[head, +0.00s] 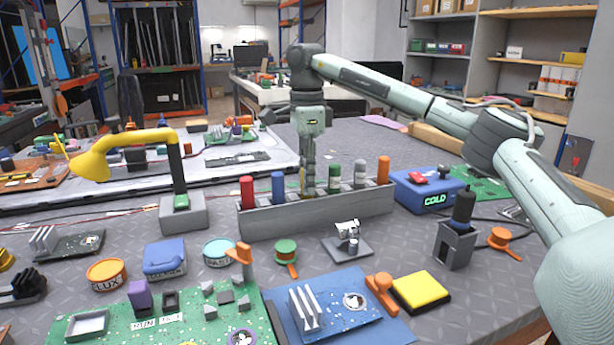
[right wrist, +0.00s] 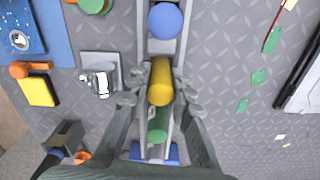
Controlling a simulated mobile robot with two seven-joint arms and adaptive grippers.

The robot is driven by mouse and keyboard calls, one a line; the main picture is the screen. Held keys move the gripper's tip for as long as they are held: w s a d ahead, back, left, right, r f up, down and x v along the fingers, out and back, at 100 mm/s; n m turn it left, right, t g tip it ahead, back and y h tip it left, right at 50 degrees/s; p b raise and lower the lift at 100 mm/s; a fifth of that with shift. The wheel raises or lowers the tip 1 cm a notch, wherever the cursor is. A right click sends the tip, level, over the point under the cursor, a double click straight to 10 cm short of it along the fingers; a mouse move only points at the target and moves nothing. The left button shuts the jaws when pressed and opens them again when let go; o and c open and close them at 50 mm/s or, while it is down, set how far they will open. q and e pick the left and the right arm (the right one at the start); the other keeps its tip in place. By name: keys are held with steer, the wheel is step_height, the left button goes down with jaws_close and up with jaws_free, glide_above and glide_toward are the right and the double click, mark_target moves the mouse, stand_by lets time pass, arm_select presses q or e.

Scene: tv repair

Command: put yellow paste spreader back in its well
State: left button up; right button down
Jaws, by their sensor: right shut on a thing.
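The yellow paste spreader (right wrist: 160,76) shows as a yellow cylinder between the fingers of my right gripper (right wrist: 160,90) in the right wrist view. In the head view my right gripper (head: 308,185) points down at the grey rack (head: 318,214), between the blue spreader (head: 278,188) and the green spreader (head: 335,177). It is shut on the yellow spreader, which is mostly hidden there by the fingers. The yellow spreader is in line with the row of wells. How deep its lower end sits I cannot tell. My left gripper is not in view.
The rack also holds a red (head: 247,192), a grey-white (head: 360,173) and an orange spreader (head: 383,170). A grey lamp base (head: 183,214) stands left of it, a blue COLD box (head: 428,190) right. A small metal stand (head: 347,245) is in front.

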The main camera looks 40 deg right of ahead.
steer(key=c, duration=1.3)
jaws_free()
steer(key=shift+r, duration=0.1)
step_height(320, 180, up, 12)
steer(key=shift+f, duration=0.1)
steer(key=shift+f, duration=0.1)
